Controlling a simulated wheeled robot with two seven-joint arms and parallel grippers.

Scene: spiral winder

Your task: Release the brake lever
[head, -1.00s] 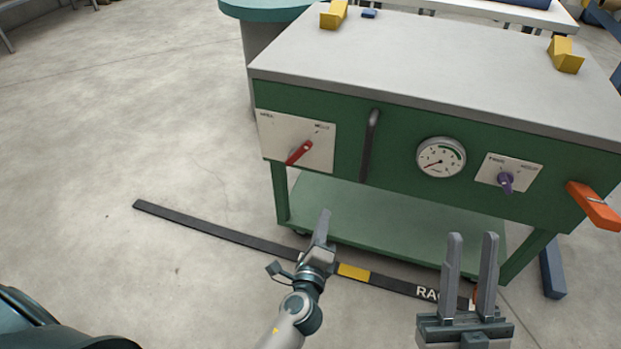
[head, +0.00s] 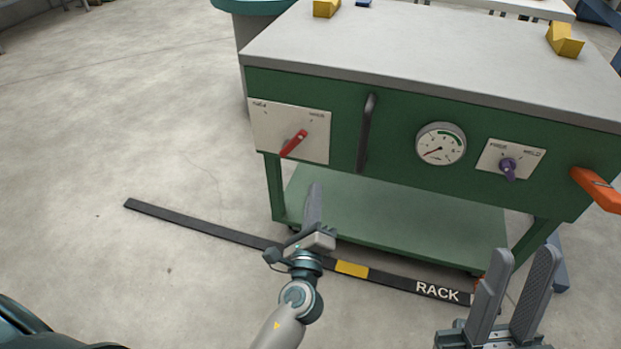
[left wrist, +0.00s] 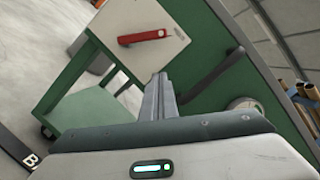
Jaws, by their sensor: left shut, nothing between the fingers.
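A red lever (head: 294,143) sits tilted on a pale plate at the left of the green cart's front. An orange lever (head: 596,189) sticks out at the cart's right end, and a dark upright bar (head: 367,133) stands between the plate and the gauge. I cannot read which one is the brake lever. My left gripper (head: 314,190) is shut and empty, below and apart from the red lever. The left wrist view shows its fingertips (left wrist: 160,78) below the red lever (left wrist: 150,37). My right gripper (head: 522,258) is open and empty at lower right.
The green cart (head: 420,89) has a grey top with yellow blocks (head: 565,40) on it. The floor at left is clear.

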